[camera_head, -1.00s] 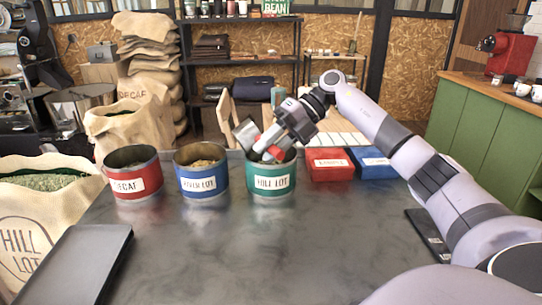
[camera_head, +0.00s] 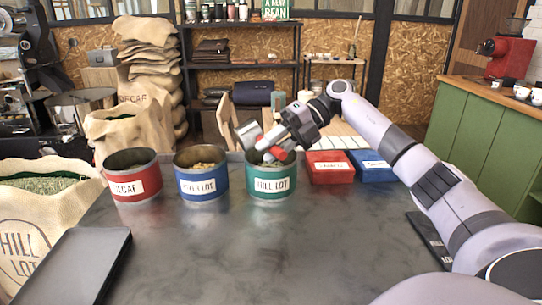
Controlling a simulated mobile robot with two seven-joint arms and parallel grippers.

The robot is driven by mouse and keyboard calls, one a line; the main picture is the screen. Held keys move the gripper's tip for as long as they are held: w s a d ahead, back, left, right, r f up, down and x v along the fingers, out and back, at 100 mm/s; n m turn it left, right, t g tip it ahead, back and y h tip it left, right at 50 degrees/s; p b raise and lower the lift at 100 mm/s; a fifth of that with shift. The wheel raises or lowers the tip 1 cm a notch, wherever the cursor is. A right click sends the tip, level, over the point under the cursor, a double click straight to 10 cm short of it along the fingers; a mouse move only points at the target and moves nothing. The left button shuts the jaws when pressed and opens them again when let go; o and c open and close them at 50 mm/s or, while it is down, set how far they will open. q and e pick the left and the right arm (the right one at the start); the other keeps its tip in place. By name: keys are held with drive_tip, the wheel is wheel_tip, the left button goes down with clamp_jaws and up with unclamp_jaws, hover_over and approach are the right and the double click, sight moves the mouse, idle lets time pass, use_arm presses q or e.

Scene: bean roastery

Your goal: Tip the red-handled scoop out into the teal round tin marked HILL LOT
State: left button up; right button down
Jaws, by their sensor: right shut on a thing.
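The teal round tin marked HILL LOT (camera_head: 271,185) stands upright on the dark table, to the right of the other two tins. My right gripper (camera_head: 271,145) is shut on the red-handled scoop (camera_head: 246,134) just above this tin's mouth. The scoop's grey metal bowl is at the tin's back left rim and looks steeply tilted. Red parts of the handle show on both sides of the fingers. I cannot see whether beans are in the scoop, and the tin's inside is mostly hidden by the gripper. My left gripper is not in view.
A blue tin (camera_head: 201,182) holding beans and a red DECAF tin (camera_head: 133,185) stand to the left. Red (camera_head: 330,167) and blue (camera_head: 371,166) boxes lie right of the teal tin. A dark tray (camera_head: 75,265) lies front left. The table's middle (camera_head: 230,250) is clear.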

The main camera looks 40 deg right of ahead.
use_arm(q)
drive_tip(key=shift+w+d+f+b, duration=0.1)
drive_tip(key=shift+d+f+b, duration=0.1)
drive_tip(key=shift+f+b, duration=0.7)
use_arm(e)
drive_tip(key=shift+s+d+f+t+y, duration=0.15)
drive_tip(key=shift+d+f+y, duration=0.2)
drive_tip(key=shift+d+y, duration=0.05)
drive_tip(key=shift+s+d+f+t+y, duration=0.1)
drive_tip(key=shift+d+f+t+y, duration=0.05)
drive_tip(key=shift+d+f+y, duration=0.2)
use_arm(q)
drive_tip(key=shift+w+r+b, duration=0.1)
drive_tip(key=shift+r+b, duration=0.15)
drive_tip(key=shift+b, duration=0.05)
use_arm(e)
drive_tip(key=shift+d+r+y, duration=0.1)
drive_tip(key=shift+y, duration=0.15)
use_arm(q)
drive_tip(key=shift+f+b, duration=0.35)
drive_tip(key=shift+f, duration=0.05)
use_arm(e)
drive_tip(key=shift+d+y, duration=0.15)
drive_tip(key=shift+y, duration=0.25)
